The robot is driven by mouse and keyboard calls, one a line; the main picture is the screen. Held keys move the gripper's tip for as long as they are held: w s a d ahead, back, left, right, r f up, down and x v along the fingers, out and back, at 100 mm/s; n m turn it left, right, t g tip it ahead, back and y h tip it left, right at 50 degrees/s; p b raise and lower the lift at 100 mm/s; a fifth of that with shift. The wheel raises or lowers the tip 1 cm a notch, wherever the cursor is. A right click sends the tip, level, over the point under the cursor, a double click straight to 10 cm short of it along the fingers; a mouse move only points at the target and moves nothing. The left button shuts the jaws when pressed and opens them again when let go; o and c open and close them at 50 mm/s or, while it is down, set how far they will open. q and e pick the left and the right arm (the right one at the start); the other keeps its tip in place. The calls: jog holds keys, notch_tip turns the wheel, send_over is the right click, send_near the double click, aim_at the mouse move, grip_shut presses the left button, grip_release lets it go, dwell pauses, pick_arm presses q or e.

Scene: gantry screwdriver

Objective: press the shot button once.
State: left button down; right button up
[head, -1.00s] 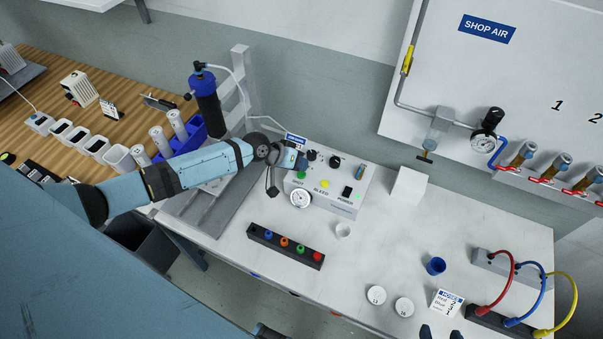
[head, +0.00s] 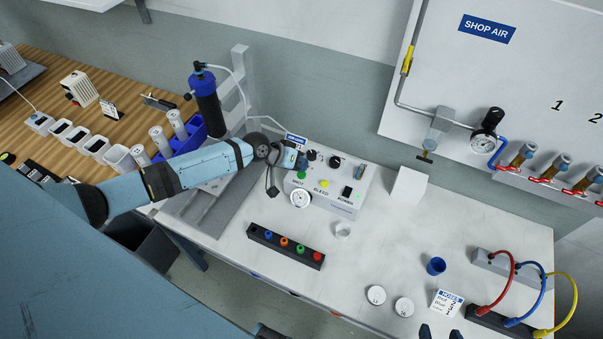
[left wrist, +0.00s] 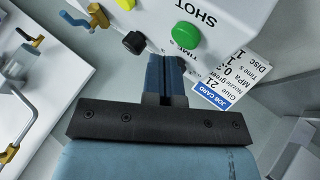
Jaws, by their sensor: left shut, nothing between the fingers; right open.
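The green shot button (head: 301,174) sits on the front of a white control box (head: 335,203). In the left wrist view the button (left wrist: 187,36) is raised and lit green beside the word SHOT. My left gripper (head: 302,161) is shut and empty, its fingertips at the box's left end close to the button. In the left wrist view the closed fingertips (left wrist: 165,60) point at the box just beside the button and appear off it; the exact gap cannot be told. My right gripper (head: 440,332) is open at the bottom edge, only its dark fingertips showing.
A yellow bleed button (head: 325,184), a black power switch (head: 347,192) and a gauge (head: 300,198) share the box front. A job card (left wrist: 224,84) is near the fingers. A rack of coloured nozzles (head: 286,246) and a white cup (head: 343,230) stand before the box.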

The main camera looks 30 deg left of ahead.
aim_at(300, 173)
pick_arm(q)
jog(key=shift+f, duration=0.15)
jog(key=shift+f, duration=0.25)
jog(key=shift+f+b, duration=0.5)
jog(key=shift+b, duration=0.1)
dwell(0.4)
jog(key=shift+r, duration=0.15)
jog(key=shift+r+p, duration=0.75)
jog(key=shift+p, duration=0.1)
jog(key=shift+r+p, duration=2.1)
jog(key=shift+r, duration=0.4)
